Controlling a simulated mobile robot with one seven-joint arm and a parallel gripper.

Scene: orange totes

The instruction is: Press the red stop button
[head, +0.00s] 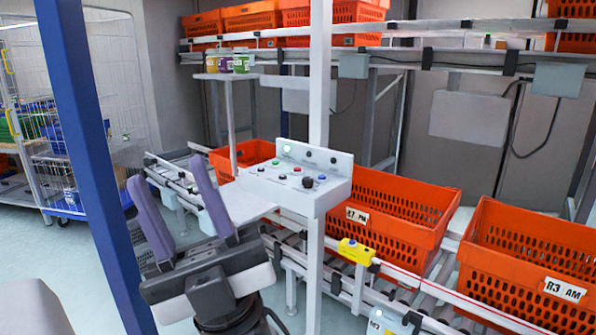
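My gripper (166,170) is at the lower left, its two purple-grey fingers pointing up and spread well apart, with nothing between them. A white control panel (330,197) stands to its right on a post. The labels are too small to read, so I cannot tell which control is the stop. My gripper is apart from the panel. A yellow box (356,251) sits on the conveyor rail below.
Orange totes (405,205) lie on the roller conveyor at the right, more on the rack above. A blue post (85,150) stands close at left. A pale shelf (228,202) lies between my gripper and the panel. Small jars (225,60) stand on a stand behind.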

